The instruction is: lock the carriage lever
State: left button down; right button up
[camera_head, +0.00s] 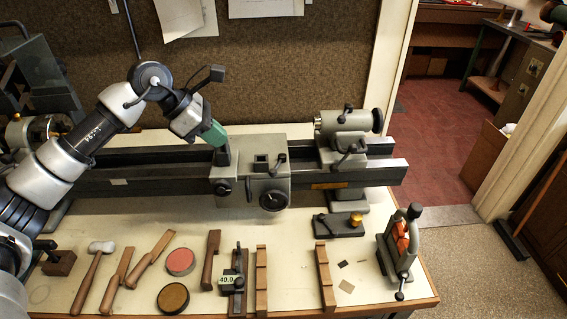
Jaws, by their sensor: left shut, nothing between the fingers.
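A grey lathe carriage (246,187) sits on the dark lathe bed (130,183). A black handwheel (274,200) and a smaller round knob (223,187) are on its front. A small dark lever with a ball end (279,159) stands at the carriage's upper right; I cannot tell for sure if it is the carriage lever. My left gripper (222,157) is shut and empty, pointing down at the carriage's upper left corner, to the left of that lever. I cannot tell whether its fingertips touch the carriage. My right gripper is not in view.
The tailstock (341,130) stands on the bed right of the carriage. A mallet (93,270), wooden tools, round tins (180,262), wooden strips (325,276) and a small vise (403,244) lie or stand along the bench front. A pinboard (290,75) rises behind.

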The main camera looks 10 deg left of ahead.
pick_arm(q)
jog(key=p, duration=0.5)
send_near(276, 166)
notch_tip(276, 166, down, 5)
jog(key=s+d, duration=0.1)
jog(key=d, duration=0.1)
jog(key=shift+d+f+p, duration=0.3)
jog(key=shift+d+f, duration=0.1)
jog(key=shift+f, duration=0.15)
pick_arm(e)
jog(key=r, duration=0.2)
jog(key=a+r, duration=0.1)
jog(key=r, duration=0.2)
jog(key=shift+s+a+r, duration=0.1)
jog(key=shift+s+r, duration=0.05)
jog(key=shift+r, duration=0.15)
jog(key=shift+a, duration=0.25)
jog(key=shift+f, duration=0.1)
